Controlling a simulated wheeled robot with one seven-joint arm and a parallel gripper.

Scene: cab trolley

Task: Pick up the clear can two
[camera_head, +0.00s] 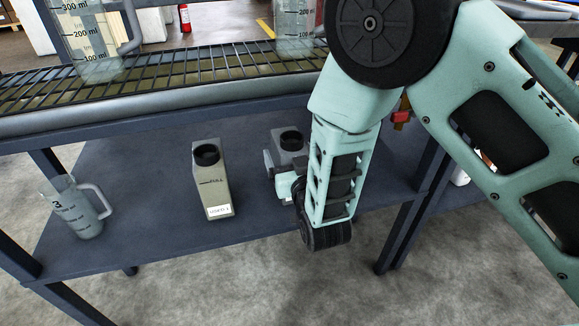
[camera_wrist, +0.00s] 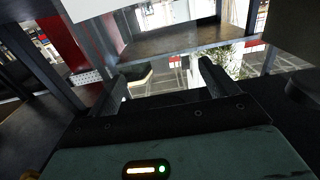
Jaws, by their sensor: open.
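A grey can with a round black top opening (camera_head: 290,144) stands on the lower shelf (camera_head: 140,160), partly hidden behind my arm. A taller beige-grey can with a black opening and a white label (camera_head: 211,178) stands left of it. I cannot tell from the markings which one is can two. My gripper (camera_head: 276,172) is low over the shelf, at the near left side of the partly hidden can; contact cannot be made out. In the wrist view its two fingers (camera_wrist: 160,88) are wide apart with nothing between them.
A clear measuring jug (camera_head: 77,207) stands at the shelf's left end. The wire rack (camera_head: 160,78) above holds more clear jugs (camera_head: 92,40), close over the lower shelf. A trolley leg (camera_head: 405,222) stands right of my gripper. A dark block (camera_wrist: 294,30) fills the wrist view's upper right.

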